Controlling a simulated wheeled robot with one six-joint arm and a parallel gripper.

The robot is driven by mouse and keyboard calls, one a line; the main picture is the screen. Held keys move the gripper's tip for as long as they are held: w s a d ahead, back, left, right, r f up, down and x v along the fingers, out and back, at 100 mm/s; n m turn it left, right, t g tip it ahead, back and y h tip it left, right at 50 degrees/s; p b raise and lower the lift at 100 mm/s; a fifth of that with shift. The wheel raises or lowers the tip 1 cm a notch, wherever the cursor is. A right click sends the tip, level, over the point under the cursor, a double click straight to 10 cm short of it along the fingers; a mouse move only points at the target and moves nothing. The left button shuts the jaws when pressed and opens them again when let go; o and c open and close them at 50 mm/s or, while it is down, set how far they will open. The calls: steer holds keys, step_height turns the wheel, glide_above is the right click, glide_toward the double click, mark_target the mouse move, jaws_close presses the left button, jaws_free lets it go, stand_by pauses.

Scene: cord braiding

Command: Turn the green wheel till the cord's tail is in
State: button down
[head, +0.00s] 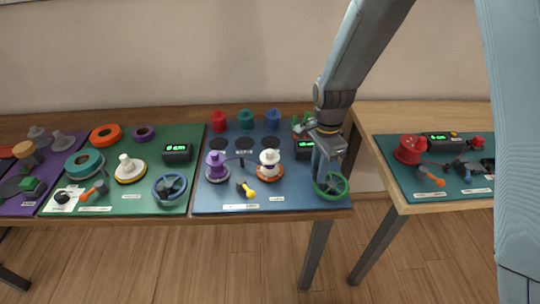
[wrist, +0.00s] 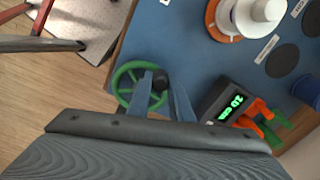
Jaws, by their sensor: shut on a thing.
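The green wheel (head: 343,194) is at the front right corner of the blue mat. In the wrist view its green rim (wrist: 119,76) shows partly behind my fingers. My gripper (head: 327,183) reaches down onto the wheel from above. In the wrist view my gripper (wrist: 162,84) is shut on the wheel's dark knob (wrist: 161,78), between its two blue-grey fingers. A thin dark cord seems to run between the purple spool (head: 217,172) and the white spool (head: 269,163); its tail cannot be made out.
A black display (head: 304,155) with green digits stands behind the wheel; in the wrist view the display (wrist: 228,103) seems to read 20 cm. A yellow-tipped lever (head: 246,190) lies on the blue mat (head: 300,198). A gap separates this table from the right table (head: 450,203).

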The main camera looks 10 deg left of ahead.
mark_target(337, 197)
steer(key=w+d+b, duration=0.1)
steer(key=w, duration=0.1)
steer(key=w+d+b, duration=0.1)
steer(key=w+d, duration=0.1)
steer(key=d, duration=0.1)
steer(key=d+p, duration=0.1)
steer(key=d, duration=0.2)
steer(key=shift+s+d+r+p, duration=0.1)
steer(key=shift+s+d+p, duration=0.2)
steer(key=shift+d, duration=0.1)
steer(key=s+p, duration=0.1)
steer(key=s+d, duration=0.1)
steer(key=s, duration=0.1)
steer(key=s+d+p, duration=0.1)
steer(key=shift+s+p, duration=0.25)
steer(key=shift+p, duration=0.05)
steer(key=s+a+p, duration=0.1)
steer(key=s, duration=0.1)
steer(key=s+a+p, duration=0.1)
steer(key=shift+s+a, duration=0.3)
steer(key=shift+s, duration=0.1)
steer(key=shift+s+a, duration=0.2)
steer(key=shift+a, duration=0.3)
steer(key=shift+p, duration=0.7)
